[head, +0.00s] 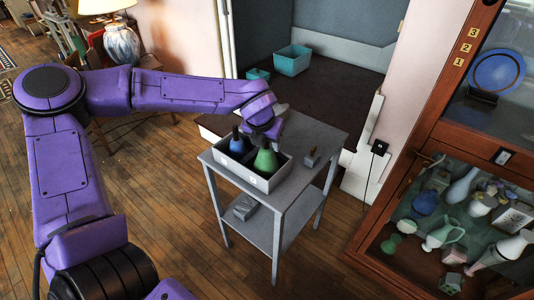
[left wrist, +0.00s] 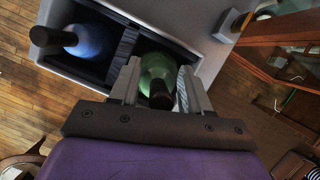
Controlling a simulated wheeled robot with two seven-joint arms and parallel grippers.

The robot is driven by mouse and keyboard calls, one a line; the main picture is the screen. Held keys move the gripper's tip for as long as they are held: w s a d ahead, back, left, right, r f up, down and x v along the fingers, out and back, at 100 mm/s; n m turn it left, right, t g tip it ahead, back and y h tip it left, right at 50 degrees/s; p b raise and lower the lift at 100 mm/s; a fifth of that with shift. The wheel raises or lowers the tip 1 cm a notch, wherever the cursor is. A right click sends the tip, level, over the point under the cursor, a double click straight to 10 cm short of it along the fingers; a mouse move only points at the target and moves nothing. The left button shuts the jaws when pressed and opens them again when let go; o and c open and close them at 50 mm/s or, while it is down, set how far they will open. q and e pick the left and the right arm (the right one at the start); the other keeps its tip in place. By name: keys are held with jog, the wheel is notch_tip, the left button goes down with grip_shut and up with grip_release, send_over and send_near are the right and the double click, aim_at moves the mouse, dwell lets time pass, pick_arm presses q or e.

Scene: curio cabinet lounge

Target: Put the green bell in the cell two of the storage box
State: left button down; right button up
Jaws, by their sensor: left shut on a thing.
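The green bell (head: 266,160) stands in one cell of the grey storage box (head: 254,179), the cell at the right in the head view. It also shows in the left wrist view (left wrist: 156,68), its dark handle pointing toward the camera. My left gripper (head: 272,128) reaches down from above the box. In the left wrist view its fingers (left wrist: 158,88) are on either side of the green bell, shut on it. A blue bell (head: 237,144) with a dark handle stands in the other cell, across a dark divider (left wrist: 126,45). My right gripper is not in view.
The box stands on a grey two-tier side table (head: 312,134). A wooden glass cabinet (head: 405,170) full of vases stands at the right. A lamp (head: 121,42) is at the back left.

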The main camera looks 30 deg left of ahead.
aim_at(267, 150)
pick_arm(q)
notch_tip(267, 150, down, 3)
jog(key=shift+f, duration=0.2)
jog(key=shift+c, duration=2.4)
grip_release()
jog(key=v, duration=1.2)
jog(key=shift+p, duration=0.35)
